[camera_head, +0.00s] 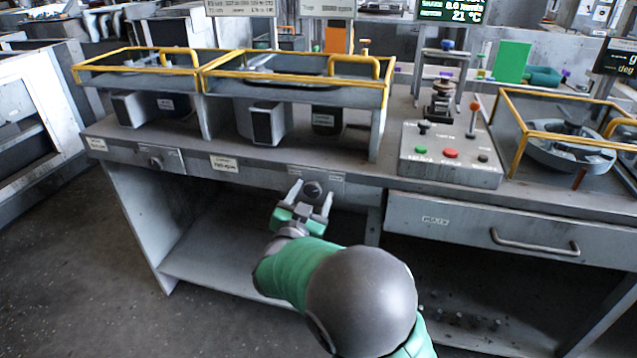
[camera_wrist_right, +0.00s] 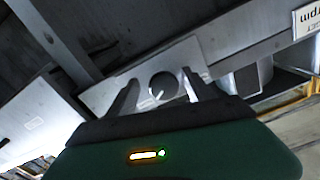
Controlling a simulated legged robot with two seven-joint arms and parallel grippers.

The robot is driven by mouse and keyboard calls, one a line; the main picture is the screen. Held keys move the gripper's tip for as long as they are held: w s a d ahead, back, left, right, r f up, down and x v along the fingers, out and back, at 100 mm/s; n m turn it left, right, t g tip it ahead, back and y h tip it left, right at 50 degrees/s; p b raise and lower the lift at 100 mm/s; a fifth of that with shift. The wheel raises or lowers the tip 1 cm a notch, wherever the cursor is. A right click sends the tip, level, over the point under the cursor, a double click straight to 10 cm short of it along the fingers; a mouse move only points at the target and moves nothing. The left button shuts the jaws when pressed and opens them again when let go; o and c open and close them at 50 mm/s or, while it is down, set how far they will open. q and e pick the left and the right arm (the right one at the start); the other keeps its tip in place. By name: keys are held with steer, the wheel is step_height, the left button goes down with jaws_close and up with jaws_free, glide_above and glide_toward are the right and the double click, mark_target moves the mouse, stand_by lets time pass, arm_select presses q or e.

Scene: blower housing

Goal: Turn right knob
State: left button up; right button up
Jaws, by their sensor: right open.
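The right knob (camera_head: 312,188) is a dark round knob on a light plate on the front edge of the workbench (camera_head: 375,181). In the right wrist view the knob (camera_wrist_right: 163,86) shows a white pointer line and lies between the fingertips. My right gripper (camera_head: 310,191) is open, with one finger on each side of the knob. I cannot tell whether the fingers touch it. The left knob (camera_head: 155,163) sits on a similar plate farther left along the same edge. My left gripper is not in view.
A drawer (camera_head: 480,235) with a handle is right of the knob plate. A control box (camera_head: 450,155) with coloured buttons and yellow-railed housings (camera_head: 290,92) stand on the bench top. A lower shelf (camera_head: 215,262) lies below. Open floor is at the left.

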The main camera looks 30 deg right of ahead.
steer(key=shift+w+d, duration=0.1)
steer(key=shift+a+r, duration=0.4)
steer(key=shift+a, duration=0.25)
steer(key=shift+c, duration=1.4)
steer(key=shift+d+f, duration=0.15)
steer(key=shift+d, duration=0.25)
steer(key=c, duration=0.7)
jaws_close()
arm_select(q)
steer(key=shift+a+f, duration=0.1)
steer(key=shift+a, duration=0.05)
arm_select(e)
steer(key=shift+a, duration=0.1)
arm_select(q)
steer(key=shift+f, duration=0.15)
arm_select(e)
steer(key=shift+m, duration=0.3)
